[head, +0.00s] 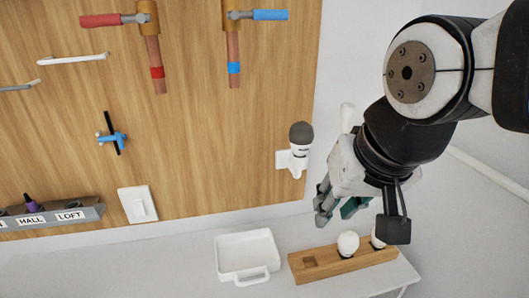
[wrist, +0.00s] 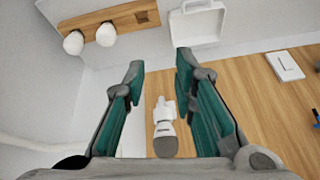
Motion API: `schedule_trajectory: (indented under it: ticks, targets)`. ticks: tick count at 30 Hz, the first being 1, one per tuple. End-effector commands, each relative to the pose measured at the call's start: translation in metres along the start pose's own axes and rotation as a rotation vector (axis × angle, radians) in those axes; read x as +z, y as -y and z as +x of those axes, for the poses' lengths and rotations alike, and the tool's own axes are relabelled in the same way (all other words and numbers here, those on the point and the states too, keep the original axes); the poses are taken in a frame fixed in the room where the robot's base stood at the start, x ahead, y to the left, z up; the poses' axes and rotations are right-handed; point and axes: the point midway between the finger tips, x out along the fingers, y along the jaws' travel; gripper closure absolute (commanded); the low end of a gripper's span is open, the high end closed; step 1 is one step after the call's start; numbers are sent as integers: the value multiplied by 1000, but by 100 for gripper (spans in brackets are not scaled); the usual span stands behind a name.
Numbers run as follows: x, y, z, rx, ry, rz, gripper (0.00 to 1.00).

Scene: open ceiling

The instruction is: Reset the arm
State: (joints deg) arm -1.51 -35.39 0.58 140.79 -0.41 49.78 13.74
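My gripper (head: 335,207) hangs at the right in the head view, in front of the white wall and above the wooden block. In the wrist view its two green-and-grey fingers (wrist: 160,68) are spread apart with nothing held between them. A white wall fitting with a dark grey round head (head: 299,148) is on the wooden panel's right edge, left of my gripper. In the wrist view this fitting (wrist: 164,128) shows between the fingers, beyond them. My arm comes in from the upper right.
A wooden block (head: 309,266) with white bulbs (head: 348,244) and a white tray (head: 247,277) stand on the white counter below. The wooden panel (head: 200,130) carries red and blue valves on copper pipes, a white switch (head: 138,204) and a grey labelled rail (head: 88,211).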

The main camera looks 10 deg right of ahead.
Motion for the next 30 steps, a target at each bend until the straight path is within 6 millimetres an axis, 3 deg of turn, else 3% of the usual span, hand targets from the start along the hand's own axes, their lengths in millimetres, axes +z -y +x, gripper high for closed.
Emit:
schedule_trajectory:
  ticks: [3, 8, 30]
  targets:
    - [12, -8, -13, -3, -40, -120, 75]
    - [19, -12, -19, -2, -58, -196, 75]
    - [19, -12, -19, -2, -59, -202, 75]
